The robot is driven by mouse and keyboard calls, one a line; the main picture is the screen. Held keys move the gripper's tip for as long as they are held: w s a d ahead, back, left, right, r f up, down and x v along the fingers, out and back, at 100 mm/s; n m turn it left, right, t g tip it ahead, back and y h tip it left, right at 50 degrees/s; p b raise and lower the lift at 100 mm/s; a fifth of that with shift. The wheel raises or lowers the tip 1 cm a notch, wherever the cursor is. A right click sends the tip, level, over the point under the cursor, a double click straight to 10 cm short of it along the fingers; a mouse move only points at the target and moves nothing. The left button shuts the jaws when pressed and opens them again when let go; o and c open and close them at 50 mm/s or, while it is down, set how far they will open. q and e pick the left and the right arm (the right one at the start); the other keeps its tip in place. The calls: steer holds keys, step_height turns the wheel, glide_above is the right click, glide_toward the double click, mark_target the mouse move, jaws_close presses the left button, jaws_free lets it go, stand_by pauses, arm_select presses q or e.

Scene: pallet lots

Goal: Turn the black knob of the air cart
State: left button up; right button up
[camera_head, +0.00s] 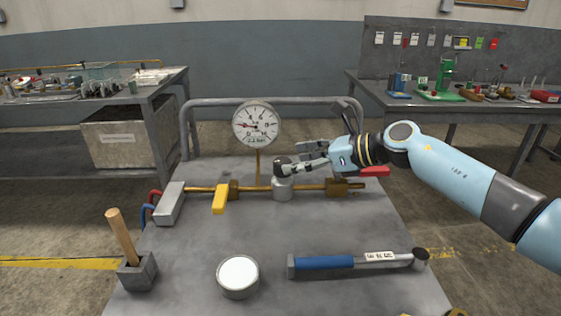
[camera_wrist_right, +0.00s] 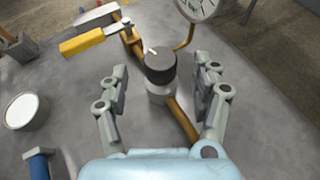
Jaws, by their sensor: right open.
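The black knob (camera_wrist_right: 160,65) sits on a grey cylindrical body on the brass pipe of the air cart. A white line marks its top. In the head view the knob (camera_head: 281,160) is small and partly beside my fingers. My right gripper (camera_wrist_right: 165,85) is open, with a finger on either side of the knob's near side and gaps on both sides. In the head view my right gripper (camera_head: 302,157) reaches in from the right at the knob. The cart top (camera_head: 190,260) is grey. My left gripper is not in view.
A pressure gauge (camera_head: 256,125) stands behind the knob. A yellow lever (camera_head: 220,198) and a red lever (camera_head: 374,171) flank it on the pipe. A blue-handled tool (camera_head: 330,262), a white-topped round tin (camera_head: 238,274) and a block with a wooden handle (camera_head: 137,270) stand in front.

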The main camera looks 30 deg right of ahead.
mark_target(282, 160)
steer(key=x, duration=0.4)
steer(key=shift+w, duration=0.1)
steer(key=shift+w+a+f, duration=0.2)
steer(key=shift+w, duration=0.05)
steer(key=shift+c, duration=0.5)
steer(key=c, duration=1.1)
steer(key=m+h+p, duration=0.1)
steer(key=p, duration=0.1)
steer(key=m+t+h+p, duration=0.1)
steer(key=h+p, duration=0.1)
steer(key=p, duration=0.1)
steer(key=m+h+p, duration=0.1)
steer(key=p, duration=0.2)
steer(key=shift+r+m+t, duration=0.35)
steer(key=shift+m+t, duration=0.05)
steer(key=shift+f+h+p, duration=0.1)
steer(key=shift+h+p, duration=0.3)
steer(key=shift+p, duration=0.05)
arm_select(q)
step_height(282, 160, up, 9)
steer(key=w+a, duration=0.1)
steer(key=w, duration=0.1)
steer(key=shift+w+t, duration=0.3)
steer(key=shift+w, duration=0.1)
arm_select(e)
steer(key=shift+f+m, duration=0.2)
steer(key=shift+m, duration=0.2)
